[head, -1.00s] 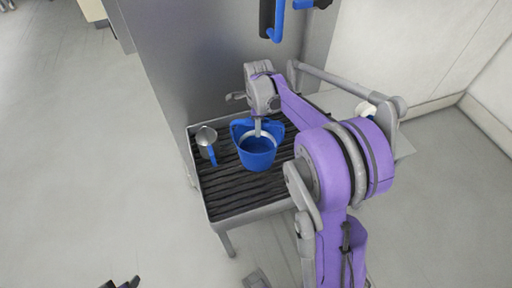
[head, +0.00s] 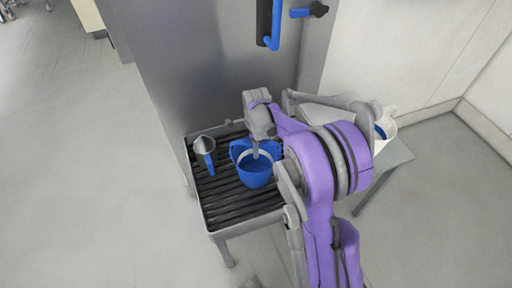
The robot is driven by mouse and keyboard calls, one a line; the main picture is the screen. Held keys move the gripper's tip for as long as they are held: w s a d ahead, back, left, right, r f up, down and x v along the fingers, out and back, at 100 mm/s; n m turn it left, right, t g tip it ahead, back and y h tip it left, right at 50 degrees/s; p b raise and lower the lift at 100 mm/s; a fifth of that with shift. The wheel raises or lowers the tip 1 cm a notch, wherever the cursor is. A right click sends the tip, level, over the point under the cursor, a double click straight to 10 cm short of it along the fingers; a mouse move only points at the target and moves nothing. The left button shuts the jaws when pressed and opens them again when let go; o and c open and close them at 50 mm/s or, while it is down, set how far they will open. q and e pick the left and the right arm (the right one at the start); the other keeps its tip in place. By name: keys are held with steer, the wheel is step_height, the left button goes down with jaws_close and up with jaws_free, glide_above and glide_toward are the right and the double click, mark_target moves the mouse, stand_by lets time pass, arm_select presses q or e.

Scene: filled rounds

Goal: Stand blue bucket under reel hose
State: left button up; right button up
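The blue bucket (head: 257,178) stands upright on the black slatted top of a grey stand. My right gripper (head: 256,152) points down at the bucket's back rim, with a fingertip at or just inside it. The fingers overlap the rim and look small, so I cannot tell whether they are closed on it. Above, at the top edge, a blue bent pipe or handle (head: 275,38) hangs on a dark part of the grey cabinet; I cannot tell whether it belongs to the reel hose. My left gripper is out of view.
A metal jug with a blue handle (head: 205,152) stands left of the bucket on the slatted stand (head: 222,222). A grey cabinet (head: 190,70) rises behind. A white vessel with blue (head: 388,124) sits on a side table at right. The floor at left is clear.

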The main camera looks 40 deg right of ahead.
steer(key=shift+o, duration=0.8)
step_height(320, 180, up, 12)
steer(key=shift+r+p, duration=0.15)
steer(key=shift+p, duration=0.55)
steer(key=s+a+f+n+t, duration=0.2)
steer(key=s+a+n, duration=0.7)
steer(key=n, duration=0.4)
steer(key=s+a+f+n+t, duration=0.2)
steer(key=s+a+n+t, duration=0.1)
steer(key=s+a+n, duration=0.6)
steer(key=s+n, duration=0.1)
steer(key=n, duration=0.3)
steer(key=shift+s+a, duration=0.3)
steer(key=shift+a, duration=0.05)
steer(key=shift+d, duration=0.1)
